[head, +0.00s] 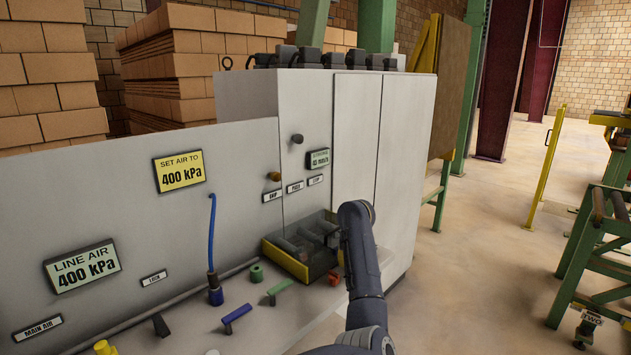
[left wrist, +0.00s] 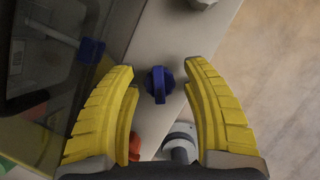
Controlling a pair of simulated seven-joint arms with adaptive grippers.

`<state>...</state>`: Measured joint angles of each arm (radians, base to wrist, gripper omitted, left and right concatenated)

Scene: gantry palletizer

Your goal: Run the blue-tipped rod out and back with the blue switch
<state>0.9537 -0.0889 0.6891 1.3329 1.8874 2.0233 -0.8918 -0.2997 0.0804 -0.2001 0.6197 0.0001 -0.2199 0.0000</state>
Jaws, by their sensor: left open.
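A blue switch (left wrist: 158,85) with a raised grip bar sits on a pale panel surface in the left wrist view. My left gripper (left wrist: 160,72) has its two yellow fingers spread wide, one on each side of the switch, with visible gaps in the picture. I cannot tell the height of the fingers over it. In the head view a dark arm link of mine stands before the cabinet, and no gripper fingers show there. My right gripper is not in view.
A dark bin with a yellow front (head: 287,260) stands on the ledge by the cabinet (head: 355,130). A blue handle (head: 237,318), a green handle (head: 279,290) and a blue hose (head: 211,235) are left of my arm. Open floor (head: 470,255) lies to the right.

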